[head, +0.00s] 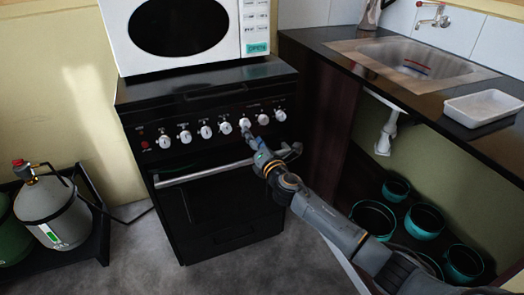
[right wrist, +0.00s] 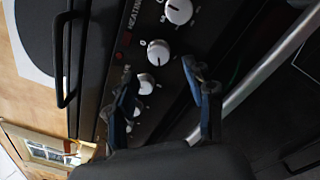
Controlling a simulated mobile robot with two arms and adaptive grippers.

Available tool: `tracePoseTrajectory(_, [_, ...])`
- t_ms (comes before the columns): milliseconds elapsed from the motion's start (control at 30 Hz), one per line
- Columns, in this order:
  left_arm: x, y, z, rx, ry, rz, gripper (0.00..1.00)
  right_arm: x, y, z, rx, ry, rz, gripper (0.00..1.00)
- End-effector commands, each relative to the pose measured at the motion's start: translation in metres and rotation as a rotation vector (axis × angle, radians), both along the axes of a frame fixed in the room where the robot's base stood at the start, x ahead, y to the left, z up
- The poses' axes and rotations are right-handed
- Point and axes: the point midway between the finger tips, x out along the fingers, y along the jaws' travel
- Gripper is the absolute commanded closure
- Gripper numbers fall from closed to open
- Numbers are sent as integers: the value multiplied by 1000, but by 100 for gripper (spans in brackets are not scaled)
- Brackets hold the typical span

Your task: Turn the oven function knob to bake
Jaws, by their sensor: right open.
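The black oven (head: 218,195) has a row of several white knobs along its front panel. My right gripper (head: 250,137) is just in front of the panel, by the white knob (head: 245,124) right of the row's middle. In the right wrist view its two dark fingers (right wrist: 160,72) are open and apart. A white knob (right wrist: 145,83) shows between them, and I cannot tell whether they touch it. The labels are too small to tell which knob is the oven function knob. My left gripper is not in view.
The oven door handle (head: 225,167) runs just below the knobs, close to my right gripper. A white microwave (head: 187,63) stands on the oven. A counter with a sink (head: 420,62) is at the right, and gas cylinders (head: 55,215) stand at the left.

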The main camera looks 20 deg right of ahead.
Motion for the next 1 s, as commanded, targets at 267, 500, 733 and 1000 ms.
tracePoseTrajectory(267, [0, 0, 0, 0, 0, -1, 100, -48, -2, -3, -1, 3, 2, 47])
tracePoseTrajectory(500, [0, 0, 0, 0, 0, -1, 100, -67, -4, -3, -1, 1, 1, 47])
tracePoseTrajectory(733, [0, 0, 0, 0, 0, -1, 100, -68, -4, -3, -1, 1, 1, 47])
tracePoseTrajectory(1000, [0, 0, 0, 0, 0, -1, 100, -68, -4, -4, 5, 3, -1, 47])
